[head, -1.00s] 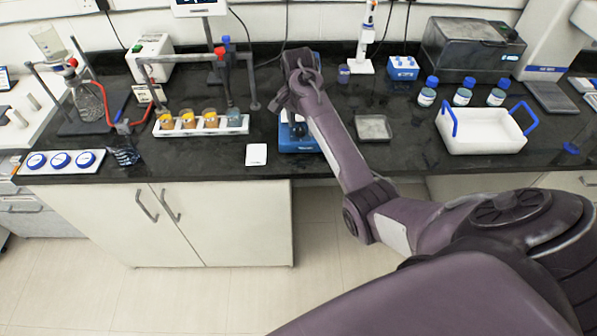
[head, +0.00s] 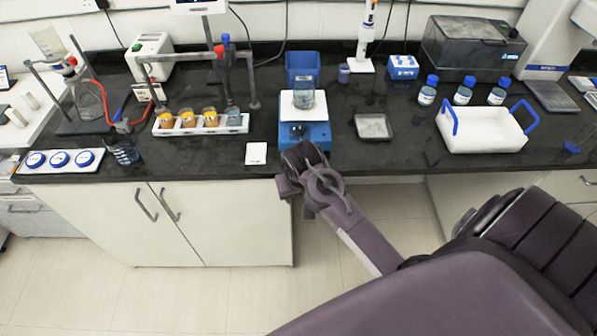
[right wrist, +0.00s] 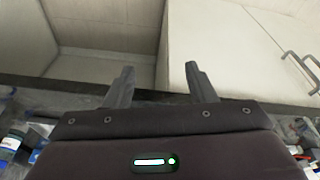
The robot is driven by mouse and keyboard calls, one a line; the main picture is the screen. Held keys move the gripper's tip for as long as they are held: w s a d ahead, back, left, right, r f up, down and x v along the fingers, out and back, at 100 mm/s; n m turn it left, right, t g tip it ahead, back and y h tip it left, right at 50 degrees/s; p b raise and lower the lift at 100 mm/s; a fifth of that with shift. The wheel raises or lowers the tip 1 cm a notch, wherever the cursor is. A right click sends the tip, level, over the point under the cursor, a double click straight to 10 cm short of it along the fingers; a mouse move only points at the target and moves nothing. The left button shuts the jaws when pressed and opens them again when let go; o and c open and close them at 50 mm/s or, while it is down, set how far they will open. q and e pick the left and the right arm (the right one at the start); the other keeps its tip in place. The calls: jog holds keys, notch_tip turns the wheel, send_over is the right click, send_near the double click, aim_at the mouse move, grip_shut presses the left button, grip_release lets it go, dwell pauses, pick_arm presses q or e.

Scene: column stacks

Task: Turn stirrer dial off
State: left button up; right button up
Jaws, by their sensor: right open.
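The blue stirrer (head: 318,135) stands near the front of the black counter in the head view, with a white top plate (head: 318,108). A glass beaker (head: 303,98) sits on the plate. The stirrer's dark dial (head: 297,131) shows on its front face; its setting is too small to tell. My right gripper (head: 293,194) is at the counter's front edge, nearer to me than the stirrer and apart from the dial. In the right wrist view its two fingers (right wrist: 158,74) are spread with nothing between them. My left gripper is not in view.
A white card (head: 256,154) lies left of the stirrer and a small grey tray (head: 373,127) lies right of it. A blue bin (head: 303,64) stands behind. A white rack (head: 200,125) with beakers is further left. Cabinet doors (head: 215,215) are below the counter.

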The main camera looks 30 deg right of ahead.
jog(key=s+a+f+n+y+b, duration=0.1)
jog(key=s+a+f+n+b, duration=0.1)
jog(key=s+a+f+n, duration=0.2)
jog(key=s+a+f, duration=0.1)
jog(key=s+f, duration=0.2)
jog(key=f, duration=0.1)
jog(key=shift+s+a, duration=0.25)
jog(key=shift+a, duration=0.15)
jog(key=shift+f, duration=0.1)
jog(key=s+f+n+b, duration=0.1)
jog(key=s+f, duration=0.2)
jog(key=f, duration=0.9)
jog(key=s+f+b, duration=0.2)
jog(key=s+f, duration=0.2)
jog(key=f, duration=0.7)
jog(key=s+d+f+n+g+b, duration=0.1)
jog(key=s+f+b, duration=0.1)
jog(key=s+f, duration=1.5)
jog(key=shift+s+d+f+y, duration=0.25)
jog(key=shift+s+d+y, duration=0.1)
jog(key=shift+s, duration=0.9)
